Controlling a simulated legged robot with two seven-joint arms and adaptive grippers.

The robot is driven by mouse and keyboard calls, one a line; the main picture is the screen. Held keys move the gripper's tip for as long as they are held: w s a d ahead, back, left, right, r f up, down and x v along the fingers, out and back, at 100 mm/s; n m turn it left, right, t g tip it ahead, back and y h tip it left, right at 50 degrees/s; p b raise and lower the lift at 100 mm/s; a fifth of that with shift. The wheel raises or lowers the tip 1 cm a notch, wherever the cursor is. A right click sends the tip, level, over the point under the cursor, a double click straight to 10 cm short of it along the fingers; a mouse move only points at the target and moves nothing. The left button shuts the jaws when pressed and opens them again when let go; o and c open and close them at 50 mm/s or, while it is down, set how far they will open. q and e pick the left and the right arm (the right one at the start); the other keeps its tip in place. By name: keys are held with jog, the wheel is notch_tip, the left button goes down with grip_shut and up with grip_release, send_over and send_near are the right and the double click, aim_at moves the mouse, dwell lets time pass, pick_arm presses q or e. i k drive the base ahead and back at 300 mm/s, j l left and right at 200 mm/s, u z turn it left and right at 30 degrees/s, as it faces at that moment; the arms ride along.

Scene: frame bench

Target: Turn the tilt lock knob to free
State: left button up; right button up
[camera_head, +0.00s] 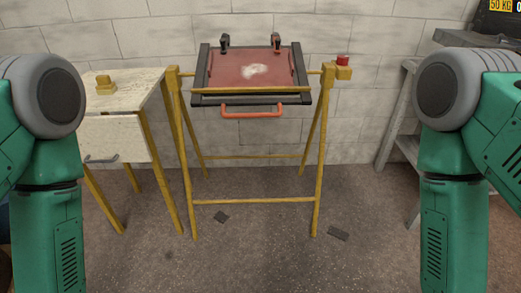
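A yellow trestle frame (254,200) stands against the wall in the middle of the head view. It carries a dark-edged panel with a worn red face (228,72) and an orange handle (252,111) at its front. A small red knob (343,59) sits on a yellow block at the frame's upper right corner. It looks like the tilt lock knob, but I cannot read its setting. My two green arms hang at the left and right edges of the view, apart from the frame. Both grippers are outside the picture.
A worn pale cabinet (118,140) on yellow legs stands left of the frame, with a yellow block (105,85) on top. A grey shelf unit (402,130) stands at the right. The floor before the frame is mostly clear.

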aim_at(342, 60)
jog(key=i+l, duration=0.2)
jog(key=i, duration=0.15)
jog(key=i+l, duration=0.15)
jog(key=i, duration=0.15)
jog(key=i+l+z, duration=0.1)
jog(key=z, duration=0.3)
jog(key=i+z, duration=0.55)
jog(key=z, duration=0.2)
